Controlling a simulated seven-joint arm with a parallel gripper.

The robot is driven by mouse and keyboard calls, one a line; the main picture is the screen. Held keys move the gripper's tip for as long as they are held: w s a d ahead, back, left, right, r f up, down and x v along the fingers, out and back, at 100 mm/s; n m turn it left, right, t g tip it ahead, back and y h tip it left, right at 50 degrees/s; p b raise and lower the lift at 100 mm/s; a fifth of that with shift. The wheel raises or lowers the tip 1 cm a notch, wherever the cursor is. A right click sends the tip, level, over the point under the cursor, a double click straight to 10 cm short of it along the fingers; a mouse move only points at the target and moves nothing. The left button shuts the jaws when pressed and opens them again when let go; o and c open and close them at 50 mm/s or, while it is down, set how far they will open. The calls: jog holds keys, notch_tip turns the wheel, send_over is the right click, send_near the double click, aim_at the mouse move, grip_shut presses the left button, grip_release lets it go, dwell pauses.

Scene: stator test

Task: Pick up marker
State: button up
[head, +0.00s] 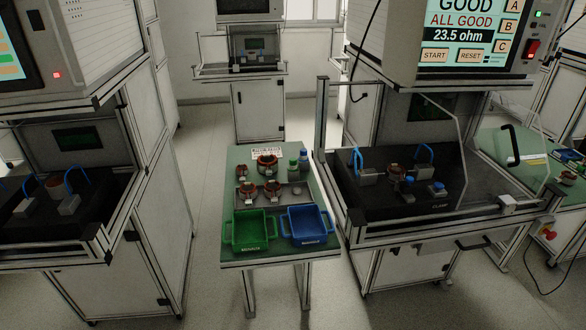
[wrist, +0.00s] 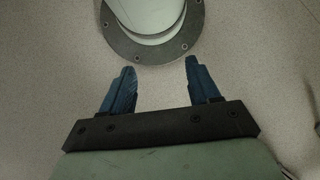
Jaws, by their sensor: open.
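I cannot make out a marker for certain in either view. On the small green-topped table (head: 232,160) in the head view, two small bottle-like items with green parts, one at the left (head: 293,165) and one at the right (head: 303,156), stand at the back right; they are too small to identify surely. My gripper (wrist: 159,66) shows in the wrist view with its two blue fingers wide apart. It is open and empty, over bare speckled floor. My gripper is not seen in the head view.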

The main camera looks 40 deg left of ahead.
jog(key=w+a+r+n, duration=0.2)
jog(key=w+a+r, duration=0.1)
jog(key=a+r, duration=0.55)
jog(key=w+a+r+n, duration=0.2)
jog(key=w+a+r, duration=0.1)
jog(key=a+r, duration=0.55)
notch_tip(320, 180, up, 40)
jog(key=m+t, duration=0.7)
jog(key=m, duration=1)
send_over(293, 159)
jog(key=s, duration=0.1)
jog(key=shift+y, duration=0.3)
notch_tip(293, 159, down, 8)
jog(key=shift+r, duration=0.1)
jog(key=shift+w+f, duration=0.15)
jog(key=shift+f, duration=0.8)
jog(key=shift+w+f, duration=0.2)
jog(key=shift+f, duration=0.7)
jog(key=shift+w+f, duration=0.15)
jog(key=shift+f, duration=0.8)
jog(key=c, duration=1.1)
